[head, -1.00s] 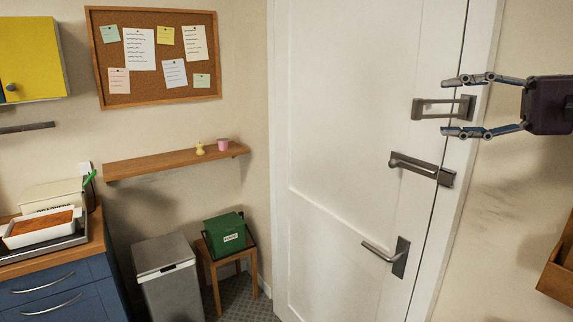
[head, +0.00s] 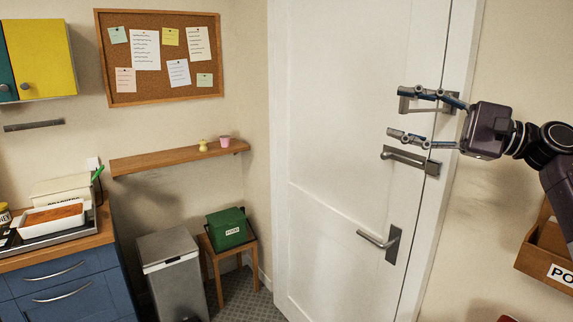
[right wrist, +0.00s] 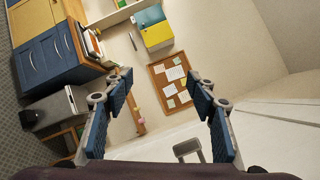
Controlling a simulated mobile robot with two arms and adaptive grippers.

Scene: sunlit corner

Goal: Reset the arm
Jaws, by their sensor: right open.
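My right gripper (head: 402,112) is at the right of the head view, in front of the white door (head: 330,150) near its upper handles. Its fingers are spread apart and point left, with nothing between them. In the right wrist view its two fingers (right wrist: 160,112) are wide apart and the gap is empty. The upper finger overlaps the upper door handle (head: 425,105) in the head view; I cannot tell how near they are in depth. My right arm comes in from the right edge. My left gripper is not in view.
A middle handle (head: 410,161) and a lower lever (head: 378,242) stick out from the door. A wooden shelf (head: 175,159), a corkboard (head: 160,57), a bin (head: 172,275) and a green box (head: 227,229) on a stool stand left. A wooden wall box (head: 545,255) is lower right.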

